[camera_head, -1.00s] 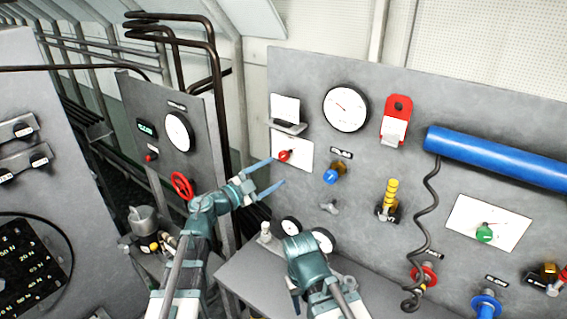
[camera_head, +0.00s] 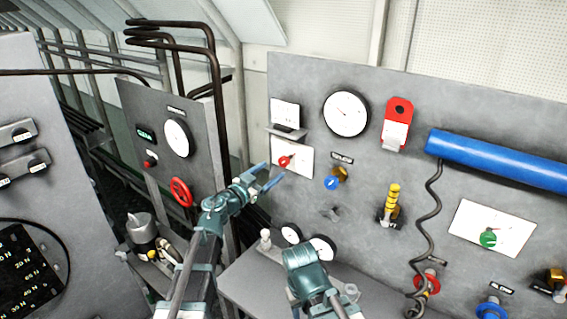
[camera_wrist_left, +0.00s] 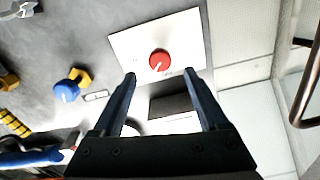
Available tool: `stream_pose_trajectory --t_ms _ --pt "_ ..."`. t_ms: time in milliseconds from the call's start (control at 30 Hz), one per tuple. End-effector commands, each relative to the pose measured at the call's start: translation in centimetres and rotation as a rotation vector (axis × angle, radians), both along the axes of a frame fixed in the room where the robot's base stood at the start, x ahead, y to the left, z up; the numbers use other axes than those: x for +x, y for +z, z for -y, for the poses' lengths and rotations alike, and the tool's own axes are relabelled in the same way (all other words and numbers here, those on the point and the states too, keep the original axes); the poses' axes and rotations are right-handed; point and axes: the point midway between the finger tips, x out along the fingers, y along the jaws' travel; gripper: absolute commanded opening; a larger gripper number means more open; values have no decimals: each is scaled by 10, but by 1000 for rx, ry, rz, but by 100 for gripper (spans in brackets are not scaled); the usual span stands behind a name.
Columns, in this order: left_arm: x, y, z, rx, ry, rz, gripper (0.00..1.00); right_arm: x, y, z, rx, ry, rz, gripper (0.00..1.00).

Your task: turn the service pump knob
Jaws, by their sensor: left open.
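A red knob (camera_head: 285,160) with a light pointer mark sits on a white plate (camera_head: 304,164) on the grey panel, below a small shelf. Its label is too small to read. In the left wrist view the red knob (camera_wrist_left: 160,58) lies just beyond and between the fingertips. My left gripper (camera_head: 271,175) is open and empty, just left of and below the knob in the head view, apart from it as far as I can see. My right arm's teal end (camera_head: 303,266) is low in the middle; its jaws do not show clearly.
A blue knob (camera_head: 331,183) and a yellow ribbed handle (camera_head: 391,200) stick out right of the red knob. A green knob (camera_head: 488,238) sits on another white plate. A red handwheel (camera_head: 181,191) is on the left cabinet. A grey ledge (camera_head: 240,273) lies below.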

Motion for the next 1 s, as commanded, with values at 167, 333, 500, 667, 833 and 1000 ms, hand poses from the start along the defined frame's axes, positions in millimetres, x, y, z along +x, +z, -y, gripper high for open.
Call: stream_pose_trajectory --t_ms 167,333,500,667,833,1000 --pt "33 0 22 0 -1 0 76 0 0 0 0 0 0 50" --pt "52 0 36 1 -1 0 76 0 0 0 0 0 0 50" --pt "61 0 44 1 0 1 76 0 0 0 0 0 0 50" --pt "64 0 46 1 0 1 76 0 0 0 0 0 0 50" --pt "63 0 46 1 0 1 76 0 0 0 0 0 0 50" --pt "63 0 46 1 0 1 55 0 0 0 0 0 0 50"
